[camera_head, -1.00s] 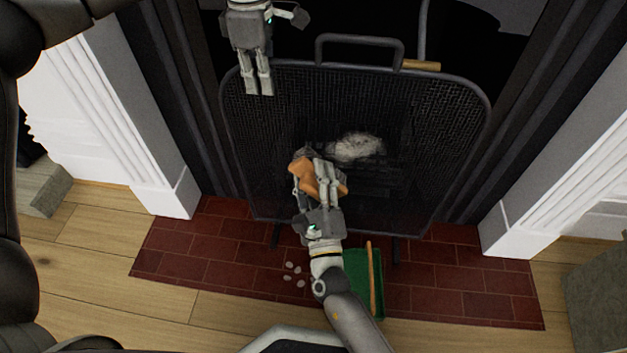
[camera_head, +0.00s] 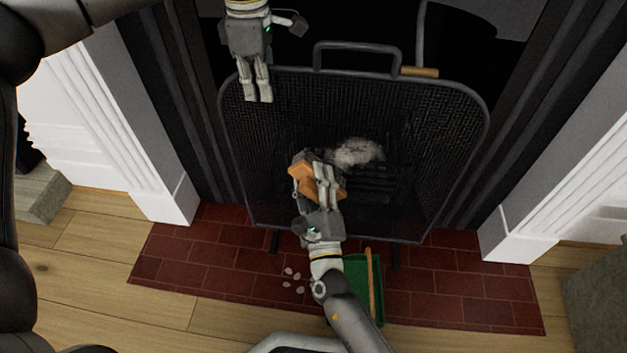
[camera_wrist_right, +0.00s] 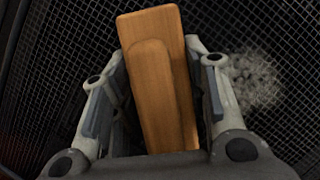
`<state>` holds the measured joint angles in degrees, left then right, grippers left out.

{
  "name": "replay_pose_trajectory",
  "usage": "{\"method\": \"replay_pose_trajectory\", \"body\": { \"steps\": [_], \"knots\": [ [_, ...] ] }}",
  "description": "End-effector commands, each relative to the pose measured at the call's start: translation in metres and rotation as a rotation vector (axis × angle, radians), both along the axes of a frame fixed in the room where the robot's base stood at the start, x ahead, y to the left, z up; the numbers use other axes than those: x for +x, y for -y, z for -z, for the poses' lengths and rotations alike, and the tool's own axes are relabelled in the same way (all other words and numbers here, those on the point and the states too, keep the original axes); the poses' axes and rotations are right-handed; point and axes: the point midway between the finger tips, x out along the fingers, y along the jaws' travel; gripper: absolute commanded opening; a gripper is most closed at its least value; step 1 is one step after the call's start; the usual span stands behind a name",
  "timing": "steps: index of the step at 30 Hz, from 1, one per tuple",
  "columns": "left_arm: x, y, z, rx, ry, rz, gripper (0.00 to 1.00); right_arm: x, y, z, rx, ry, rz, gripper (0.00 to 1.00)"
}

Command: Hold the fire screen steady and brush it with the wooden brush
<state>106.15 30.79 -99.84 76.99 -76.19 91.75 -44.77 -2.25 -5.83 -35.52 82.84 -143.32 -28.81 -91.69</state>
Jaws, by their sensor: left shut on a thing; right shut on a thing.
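The fire screen (camera_head: 420,140) is a dark mesh panel with a rounded frame and a top handle, standing upright before the fireplace. A pale dusty patch (camera_head: 358,152) shows on its mesh, also in the right wrist view (camera_wrist_right: 255,78). My left gripper (camera_head: 258,98) is shut on the screen's top left edge. My right gripper (camera_head: 328,180) is shut on the wooden brush (camera_head: 303,172), just left of and below the patch. In the right wrist view the brush's wooden back (camera_wrist_right: 160,75) lies between the fingers. Its bristle side is mostly hidden, so I cannot tell whether it touches the mesh.
A green dustpan (camera_head: 358,275) with a wooden stick across it lies on the red brick hearth (camera_head: 450,280). Several pale pebbles (camera_head: 291,278) lie left of it. White fireplace pillars (camera_head: 165,200) flank the hearth. A wooden handle (camera_head: 419,72) shows behind the screen's top.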

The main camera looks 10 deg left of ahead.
Motion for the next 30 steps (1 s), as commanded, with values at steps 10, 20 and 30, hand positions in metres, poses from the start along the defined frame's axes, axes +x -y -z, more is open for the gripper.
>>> {"method": "replay_pose_trajectory", "body": {
  "steps": [10,20,30],
  "knots": [
    [0.001,0.0,-0.001,-0.001,0.003,-0.001,0.0,0.008,0.0,-0.002,0.001,0.003,0.001,0.23],
    [0.001,0.0,-0.001,-0.001,0.003,-0.001,0.0,0.009,0.005,-0.001,-0.001,0.003,0.001,0.23],
    [0.001,0.0,-0.001,0.0,0.002,-0.001,0.0,0.007,0.032,-0.002,0.0,0.003,0.0,0.23]
  ]
}}
